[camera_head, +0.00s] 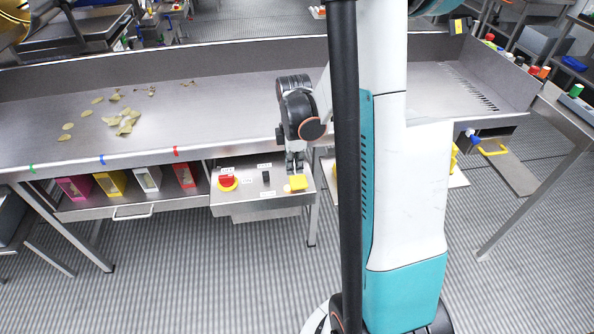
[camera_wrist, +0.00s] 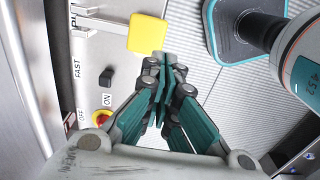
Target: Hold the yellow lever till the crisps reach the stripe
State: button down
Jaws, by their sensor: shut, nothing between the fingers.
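The yellow lever (camera_head: 298,183) is a flat paddle at the right end of the grey control box. It also shows in the wrist view (camera_wrist: 147,34). My gripper (camera_head: 295,168) is shut and empty, pointing down close behind the lever. In the wrist view its fingertips (camera_wrist: 163,58) are at the lever's lower right corner; I cannot tell whether they touch it. The crisps (camera_head: 125,121) lie scattered in the left part of the steel trough. The trough's front edge carries a green stripe (camera_head: 31,168), a blue stripe (camera_head: 102,160) and a red stripe (camera_head: 176,151).
The control box (camera_head: 250,204) also has a red knob (camera_head: 227,182) on a yellow base and a black switch (camera_head: 266,177). Coloured boxes (camera_head: 110,183) stand on the shelf under the trough. My arm hides part of the trough's middle right. The floor in front is clear.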

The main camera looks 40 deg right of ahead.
jog(key=r, duration=0.2)
jog(key=s+r+p, duration=0.1)
jog(key=r, duration=0.1)
jog(key=shift+a+r, duration=0.15)
jog(key=shift+r, duration=0.25)
jog(key=shift+a, duration=0.1)
dwell(0.7)
